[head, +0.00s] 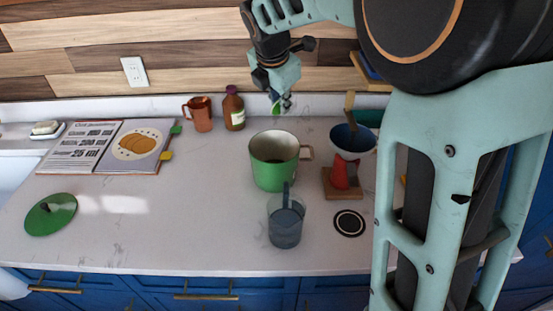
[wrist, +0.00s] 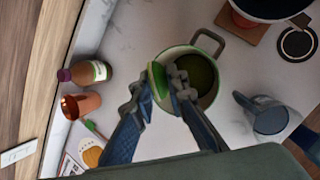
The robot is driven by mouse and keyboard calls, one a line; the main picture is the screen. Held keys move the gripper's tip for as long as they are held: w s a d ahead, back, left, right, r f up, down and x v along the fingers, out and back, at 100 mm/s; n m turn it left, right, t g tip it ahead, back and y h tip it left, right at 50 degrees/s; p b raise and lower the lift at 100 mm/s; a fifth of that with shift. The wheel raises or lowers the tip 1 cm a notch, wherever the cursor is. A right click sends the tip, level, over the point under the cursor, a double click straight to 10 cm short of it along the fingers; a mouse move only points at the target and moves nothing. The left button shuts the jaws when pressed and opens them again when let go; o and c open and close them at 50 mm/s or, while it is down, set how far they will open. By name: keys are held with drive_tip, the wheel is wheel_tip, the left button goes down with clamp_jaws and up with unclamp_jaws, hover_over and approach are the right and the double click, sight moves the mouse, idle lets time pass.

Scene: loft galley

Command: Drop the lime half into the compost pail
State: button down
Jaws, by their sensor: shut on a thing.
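My gripper (head: 284,98) is shut on the lime half (wrist: 157,83), held in the air above the counter. In the wrist view the lime half sits between the fingertips (wrist: 160,88), its green rind showing. In the head view only a small green bit of it shows below the fingers. The compost pail (head: 275,175), green outside and pale inside with a side handle, stands open and upright on the counter. In the wrist view the pail (wrist: 212,48) lies below and right of the lime half, which overlaps its left rim in the picture.
A blue-grey glass (head: 285,226) stands just in front of the pail. A dripper on a wooden stand (head: 342,190) and a dark coaster (head: 349,223) are to the right. A brown bottle (head: 234,112) and copper mug (head: 200,114) stand behind left. An open book (head: 92,150) and green lid (head: 50,214) lie left.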

wheel_tip(320, 180, down, 6)
drive_tip(key=b, duration=0.5)
drive_tip(key=c, duration=1.8)
unclamp_jaws()
drive_tip(key=shift+c, duration=0.2)
drive_tip(key=shift+r, duration=0.1)
drive_tip(key=v, duration=1.2)
